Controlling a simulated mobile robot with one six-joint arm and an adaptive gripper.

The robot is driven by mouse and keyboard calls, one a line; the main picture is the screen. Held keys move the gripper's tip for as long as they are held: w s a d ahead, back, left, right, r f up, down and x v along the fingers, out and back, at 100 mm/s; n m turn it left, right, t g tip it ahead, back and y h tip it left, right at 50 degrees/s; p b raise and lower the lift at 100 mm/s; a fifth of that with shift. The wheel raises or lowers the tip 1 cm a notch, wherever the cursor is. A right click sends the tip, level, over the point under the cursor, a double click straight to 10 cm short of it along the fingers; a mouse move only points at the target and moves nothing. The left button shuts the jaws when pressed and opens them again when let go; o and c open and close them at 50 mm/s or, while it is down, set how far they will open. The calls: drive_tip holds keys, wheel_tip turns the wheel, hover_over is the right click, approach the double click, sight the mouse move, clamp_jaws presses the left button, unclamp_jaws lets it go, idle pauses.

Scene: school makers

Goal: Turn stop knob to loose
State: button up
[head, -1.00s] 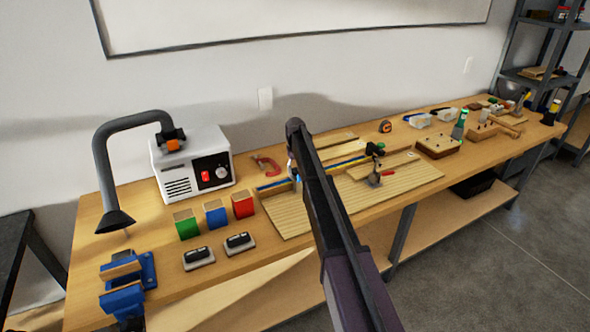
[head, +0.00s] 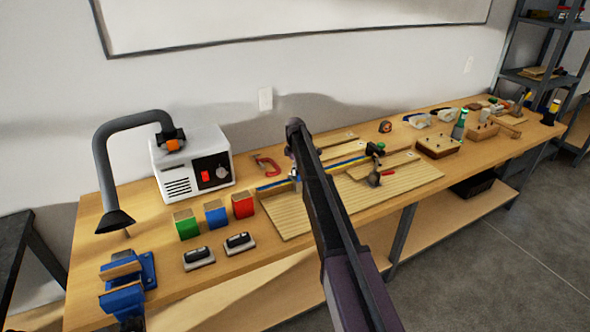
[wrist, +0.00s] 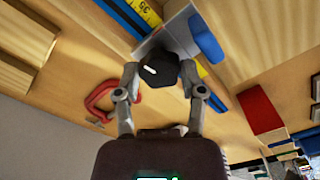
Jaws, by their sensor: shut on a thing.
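The stop knob (wrist: 158,71) is black and faceted with a white mark on its face, seen in the wrist view. It sits by a grey metal stop block (wrist: 178,35) on a fence with a blue strip and a yellow ruler (wrist: 146,12). My gripper (wrist: 159,78) has one finger on each side of the knob and is shut on it. In the head view my arm hides the knob and most of my gripper. The blue fence strip (head: 345,164) shows there on both sides of my arm, along the wooden board (head: 400,187).
A red clamp (head: 266,165) lies behind the board. Green, blue and red blocks (head: 243,206) stand to its left. A white power box (head: 192,165) with a hose is further left. A toggle clamp (head: 374,170) stands on the board right of my arm.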

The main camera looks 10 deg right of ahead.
drive_tip(key=n, duration=0.6)
drive_tip(key=shift+s, duration=0.1)
drive_tip(key=n, duration=0.7)
drive_tip(key=shift+n, duration=0.3)
drive_tip(key=o, duration=0.9)
drive_tip(key=shift+m, duration=0.4)
